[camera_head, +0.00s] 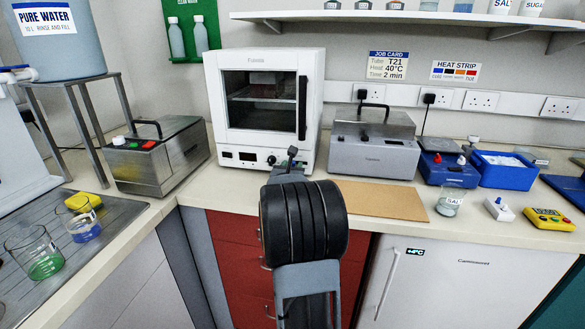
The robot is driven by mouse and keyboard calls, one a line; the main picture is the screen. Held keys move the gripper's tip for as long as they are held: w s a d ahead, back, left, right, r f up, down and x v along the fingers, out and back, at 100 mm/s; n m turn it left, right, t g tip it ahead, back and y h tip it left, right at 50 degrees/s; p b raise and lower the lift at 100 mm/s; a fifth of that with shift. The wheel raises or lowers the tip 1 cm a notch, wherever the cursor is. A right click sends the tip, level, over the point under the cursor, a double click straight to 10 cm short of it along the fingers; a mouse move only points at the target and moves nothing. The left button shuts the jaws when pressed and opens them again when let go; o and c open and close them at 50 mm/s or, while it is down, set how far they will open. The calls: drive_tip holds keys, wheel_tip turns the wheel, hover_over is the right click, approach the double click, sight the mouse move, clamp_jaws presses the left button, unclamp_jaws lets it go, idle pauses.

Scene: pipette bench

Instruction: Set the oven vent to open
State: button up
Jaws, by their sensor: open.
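The white oven (316,95) stands on the bench at the back, with its dark glass door closed and a black vertical handle on the door's right side. Its lower front panel has a small display and a dark round knob (271,160). I cannot make out which part is the vent or how it is set. My gripper (291,153) is in front of the oven's lower right corner, just right of the knob; whether it touches the oven cannot be told. My arm hides part of the panel and bench edge. The gripper appears empty.
A steel water bath (160,155) stands left of the oven and a grey heating unit (370,145) right of it. A brown board (380,199) lies in front of that unit. Beakers (35,252) are at the left.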

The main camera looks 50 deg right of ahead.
drive_tip(key=shift+c, duration=0.4)
clamp_jaws()
